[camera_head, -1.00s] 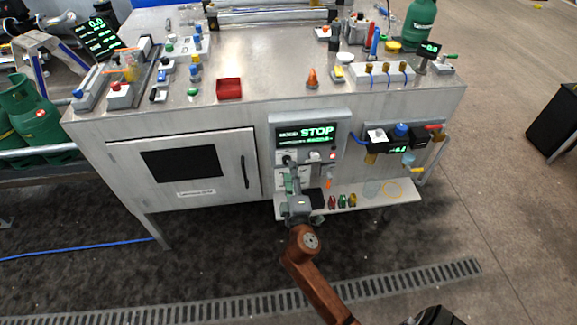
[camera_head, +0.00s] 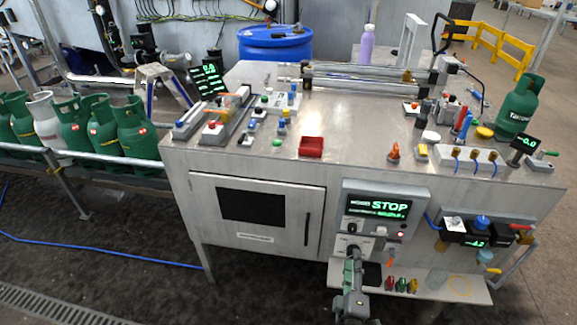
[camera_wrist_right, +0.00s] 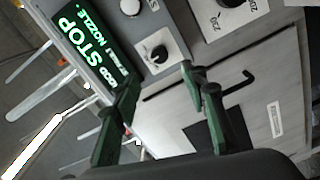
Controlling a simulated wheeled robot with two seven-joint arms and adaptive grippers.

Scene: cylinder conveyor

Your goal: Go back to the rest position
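My right gripper (camera_head: 352,256) is in front of the control panel (camera_head: 345,208), just below its STOP display (camera_head: 378,207). In the right wrist view its two green fingers are spread apart (camera_wrist_right: 160,80), with nothing between them. A black knob (camera_wrist_right: 155,53) on the panel lies beyond the fingertips; I cannot tell whether they touch the panel. My left gripper is not in view.
The metal workbench (camera_head: 365,130) carries valves, switches and a red tray (camera_head: 311,147). A small shelf (camera_head: 470,291) below the panel holds coloured fittings. Green gas cylinders (camera_head: 135,130) stand on the conveyor at the left. A blue barrel (camera_head: 275,45) stands behind.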

